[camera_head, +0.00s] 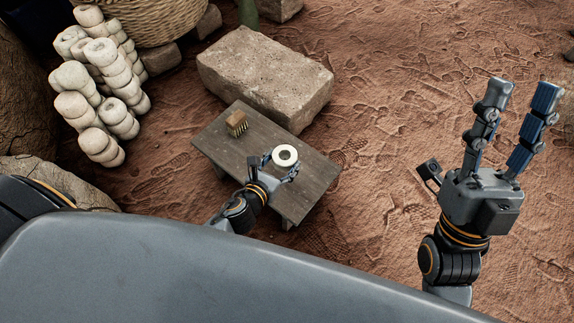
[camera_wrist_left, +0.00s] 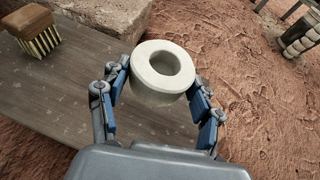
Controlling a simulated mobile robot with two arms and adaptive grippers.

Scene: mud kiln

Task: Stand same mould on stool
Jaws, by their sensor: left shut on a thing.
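The mould is a pale, ring-topped piece with a round hole (camera_head: 285,155). It also shows upright in the left wrist view (camera_wrist_left: 150,84). My left gripper (camera_head: 281,165) is shut on it, with fingers on both sides. The mould is over the right part of the low grey wooden stool (camera_head: 234,160); I cannot tell whether its base touches the stool top. My right gripper (camera_head: 515,100) is open and empty, over bare ground at the right.
A wooden brush with bristles (camera_head: 237,123) lies on the stool's left part. A big stone block (camera_head: 265,75) stands just behind the stool. Stacks of pale moulds (camera_head: 100,85) and a woven basket (camera_head: 150,18) stand at the upper left. Red ground is free at the right.

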